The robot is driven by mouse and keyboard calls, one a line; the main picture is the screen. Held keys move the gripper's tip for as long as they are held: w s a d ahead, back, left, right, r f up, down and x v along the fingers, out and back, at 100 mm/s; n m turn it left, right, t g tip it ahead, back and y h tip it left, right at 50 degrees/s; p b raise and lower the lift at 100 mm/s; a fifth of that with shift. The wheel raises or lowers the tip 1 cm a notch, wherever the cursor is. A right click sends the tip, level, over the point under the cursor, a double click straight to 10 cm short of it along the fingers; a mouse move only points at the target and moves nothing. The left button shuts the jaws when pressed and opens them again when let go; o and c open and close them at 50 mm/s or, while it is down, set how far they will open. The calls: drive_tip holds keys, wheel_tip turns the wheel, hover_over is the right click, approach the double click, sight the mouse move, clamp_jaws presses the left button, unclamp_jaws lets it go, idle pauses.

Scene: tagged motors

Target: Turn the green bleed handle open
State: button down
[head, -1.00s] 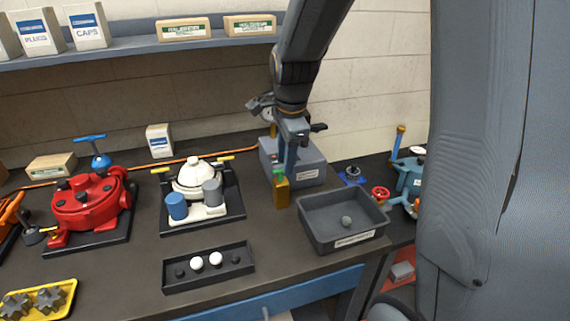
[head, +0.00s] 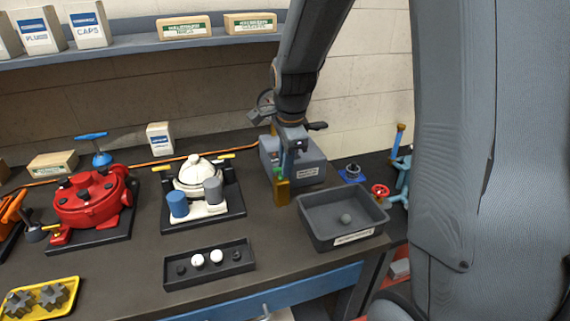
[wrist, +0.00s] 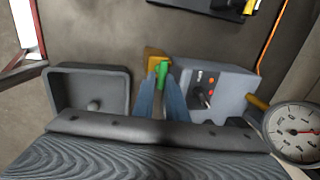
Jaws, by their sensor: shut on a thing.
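The green bleed handle (wrist: 161,72) is a small upright bar at the brass-yellow valve block (wrist: 153,56). In the head view the green handle (head: 278,171) shows at the top of the yellow block (head: 282,192), beside the grey box. My gripper (wrist: 161,80) reaches down to it with blue fingers on either side, and is shut on the handle. In the head view my gripper (head: 284,168) partly hides the handle. How far the handle is turned cannot be told.
The grey box (head: 307,172) with switches stands right beside the valve. A round gauge (wrist: 293,131) is close to my wrist. A grey bin (head: 322,239) holding a small ball is in front. A white pump (head: 194,178) stands to the left.

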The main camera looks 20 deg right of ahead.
drive_tip(key=shift+n, duration=0.3)
drive_tip(key=n, duration=0.3)
drive_tip(key=shift+w+d+y+p, duration=0.1)
drive_tip(key=shift+w+y+p, duration=0.1)
drive_tip(key=shift+y+p, duration=0.2)
drive_tip(key=n, duration=0.5)
drive_tip(key=shift+w+g+y, duration=0.3)
drive_tip(key=shift+y, duration=0.1)
drive_tip(key=n, duration=0.4)
drive_tip(key=shift+w+g+b, duration=0.2)
drive_tip(key=shift+g+b, duration=0.2)
drive_tip(key=n, duration=0.5)
drive_tip(key=shift+w+a+g+y, duration=0.15)
drive_tip(key=shift+a+g+y, duration=0.15)
drive_tip(key=shift+a+g, duration=0.1)
drive_tip(key=shift+n, duration=0.3)
drive_tip(key=c, duration=1.8)
unclamp_jaws()
